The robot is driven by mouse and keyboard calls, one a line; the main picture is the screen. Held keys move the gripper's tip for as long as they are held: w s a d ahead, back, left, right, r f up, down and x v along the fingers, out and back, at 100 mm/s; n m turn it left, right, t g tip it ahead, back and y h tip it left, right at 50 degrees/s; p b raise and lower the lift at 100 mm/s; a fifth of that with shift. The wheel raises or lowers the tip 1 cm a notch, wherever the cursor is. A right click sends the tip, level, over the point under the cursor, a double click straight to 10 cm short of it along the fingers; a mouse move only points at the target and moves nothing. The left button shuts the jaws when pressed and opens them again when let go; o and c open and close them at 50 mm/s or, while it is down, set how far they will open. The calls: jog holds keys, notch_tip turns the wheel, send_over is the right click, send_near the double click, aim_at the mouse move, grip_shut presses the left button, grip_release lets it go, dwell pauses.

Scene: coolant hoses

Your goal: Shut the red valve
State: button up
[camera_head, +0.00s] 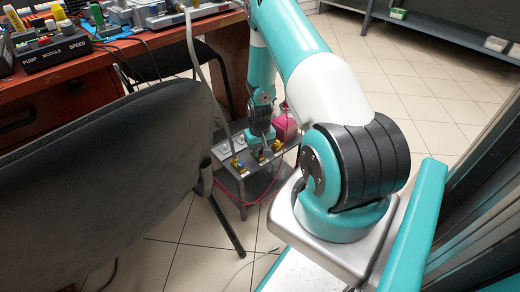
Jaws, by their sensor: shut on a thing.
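My gripper (266,150) is at the end of my teal and white arm, low over a small grey stand (228,178) beside the desk. It is shut on a small part at the right of the stand's top, which looks like the red valve by the brass-yellow fitting (277,146). The fingers cover most of it, so its handle and angle cannot be made out. A thin red hose (249,203) loops around the front of the stand.
A dark chair (110,180) fills the left foreground, close to the stand. A pink container (284,126) stands behind my gripper. The desk (120,65) with a control box (62,50) is at the upper left. Tiled floor is clear at the upper right.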

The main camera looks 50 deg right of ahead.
aim_at(260, 152)
jog(key=o, duration=0.9)
jog(key=shift+r, duration=0.1)
notch_tip(260, 152, up, 17)
jog(key=p, duration=0.5)
jog(key=shift+r+p, duration=0.15)
jog(key=shift+p, duration=0.25)
